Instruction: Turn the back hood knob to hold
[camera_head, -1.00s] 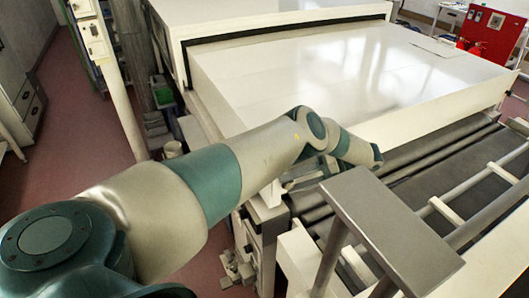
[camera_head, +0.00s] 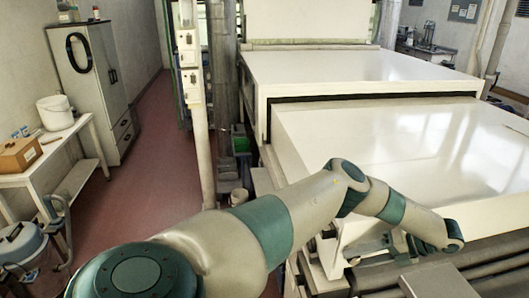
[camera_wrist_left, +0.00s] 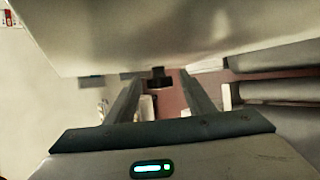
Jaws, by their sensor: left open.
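The front white hood (camera_head: 410,140) spans the right of the head view, with another white hood section (camera_head: 350,68) behind it. My left arm reaches across to the front hood's near edge. My left gripper (camera_head: 362,251) is by that hood's near-left corner, partly hidden under my wrist. In the left wrist view its two fingers (camera_wrist_left: 158,92) are apart, with no held object visible between them. A pale hood-like surface (camera_wrist_left: 180,35) fills the top of that view. A small dark part (camera_wrist_left: 159,76) shows beyond the fingertips; I cannot tell whether it is the knob. No hold marking is readable.
Dark rollers (camera_head: 480,262) run below the hood's near edge. A white post with boxes (camera_head: 195,100) stands left of the hoods. A red floor aisle (camera_head: 150,190) is clear, with a white table (camera_head: 75,140) and a grey cabinet (camera_head: 95,75) farther left.

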